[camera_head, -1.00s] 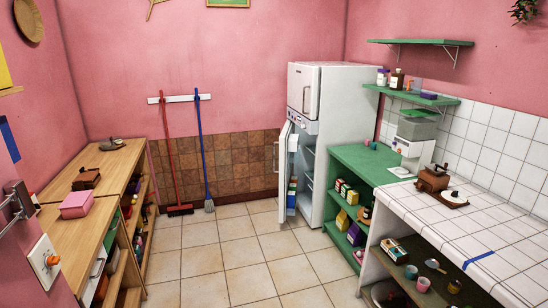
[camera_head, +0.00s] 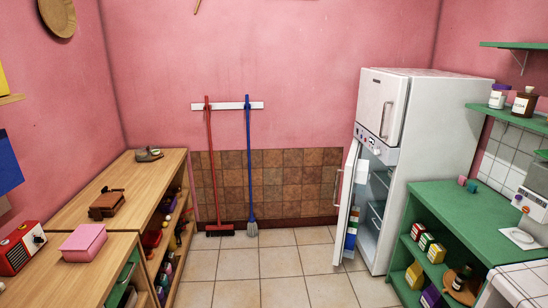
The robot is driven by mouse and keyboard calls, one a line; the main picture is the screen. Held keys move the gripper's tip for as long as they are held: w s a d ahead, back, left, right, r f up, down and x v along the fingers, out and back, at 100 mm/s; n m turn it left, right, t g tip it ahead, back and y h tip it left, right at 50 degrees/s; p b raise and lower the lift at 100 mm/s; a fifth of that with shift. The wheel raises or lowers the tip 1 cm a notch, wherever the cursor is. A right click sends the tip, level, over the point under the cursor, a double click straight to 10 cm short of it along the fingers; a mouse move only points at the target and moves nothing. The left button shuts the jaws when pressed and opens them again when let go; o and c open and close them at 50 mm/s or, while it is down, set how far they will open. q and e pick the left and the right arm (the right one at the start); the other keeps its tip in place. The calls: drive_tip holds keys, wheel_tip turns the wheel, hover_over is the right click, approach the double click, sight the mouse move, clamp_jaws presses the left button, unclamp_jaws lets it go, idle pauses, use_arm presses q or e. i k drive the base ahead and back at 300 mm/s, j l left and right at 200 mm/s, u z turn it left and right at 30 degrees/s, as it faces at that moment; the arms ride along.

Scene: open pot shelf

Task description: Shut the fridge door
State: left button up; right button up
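A white fridge (camera_head: 436,139) stands at the back right of the room. Its upper compartment door (camera_head: 383,105) is shut. Its lower door (camera_head: 345,205) stands open, swung out to the left side and seen nearly edge-on, with a handle on its outer face. Items sit in the door's inner shelves, and lit shelves show inside the lower compartment (camera_head: 372,215). Neither of my grippers shows in the view.
The tiled floor (camera_head: 257,277) ahead of the fridge is clear. A green shelf unit (camera_head: 462,215) stands close to the fridge's right side. Wooden shelves (camera_head: 103,190) line the left wall.

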sight(355, 170)
drive_tip(key=i+j+z, duration=0.15)
drive_tip(key=i, duration=0.65)
drive_tip(key=i+j+z, duration=0.1)
drive_tip(key=i, duration=0.7)
drive_tip(key=i+j+z, duration=0.25)
drive_tip(key=i+z, duration=0.2)
drive_tip(key=i+j+z, duration=0.8)
drive_tip(key=i+j, duration=0.15)
drive_tip(key=j, duration=0.2)
drive_tip(key=i+u, duration=0.25)
drive_tip(key=i+j, duration=0.05)
